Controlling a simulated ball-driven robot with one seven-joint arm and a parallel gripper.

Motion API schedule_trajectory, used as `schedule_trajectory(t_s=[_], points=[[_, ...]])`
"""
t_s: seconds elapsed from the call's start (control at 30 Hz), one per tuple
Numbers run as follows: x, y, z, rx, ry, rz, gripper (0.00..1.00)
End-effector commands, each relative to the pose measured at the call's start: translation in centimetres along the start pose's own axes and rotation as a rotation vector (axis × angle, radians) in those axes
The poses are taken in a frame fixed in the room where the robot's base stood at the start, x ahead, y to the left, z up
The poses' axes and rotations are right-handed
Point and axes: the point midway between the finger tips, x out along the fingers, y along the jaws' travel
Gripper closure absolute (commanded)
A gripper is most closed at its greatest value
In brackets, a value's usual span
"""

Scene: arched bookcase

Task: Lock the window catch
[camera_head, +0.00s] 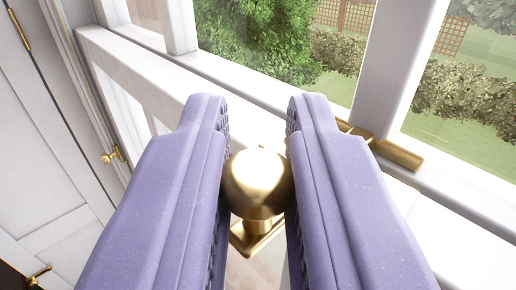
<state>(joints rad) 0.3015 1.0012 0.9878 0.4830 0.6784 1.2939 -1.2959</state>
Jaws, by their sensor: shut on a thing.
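My gripper (254,112) reaches forward with two purple ridged fingers, one on each side of a round brass knob (257,183). The fingers are shut on this knob. It stands on a short stem over a square brass plate (256,238), partly hidden by the fingers. A brass fitting (398,153) lies along the white window rail to the right, partly behind the right finger. It looks like part of the window catch, but its link to the knob is hidden, so I cannot tell whether it is locked.
White window bars (398,65) rise at the right, with hedges and lawn behind the glass. At the left are white panelled doors (50,150) with a small brass knob (107,158) and another brass handle (38,274) at the lower left.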

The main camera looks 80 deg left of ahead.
Motion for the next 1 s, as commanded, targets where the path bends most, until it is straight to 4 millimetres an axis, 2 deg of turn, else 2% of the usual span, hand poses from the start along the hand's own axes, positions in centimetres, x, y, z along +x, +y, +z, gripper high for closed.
schedule_trajectory(t_s=[0.23, 0.27, 0.33, 0.67, 1.0], points=[[0.0, 0.0, 0.0, 0.001, 0.0, 0.001, 1.0], [0.0, 0.0, 0.0, 0.001, 0.0, 0.001, 0.75], [0.0, 0.0, 0.1, 0.001, 0.0, 0.001, 0.59], [-0.4, 0.0, 0.1, 0.001, -0.001, 0.002, 0.59], [-6.1, 0.1, 0.1, 0.001, 0.0, 0.004, 0.59]])
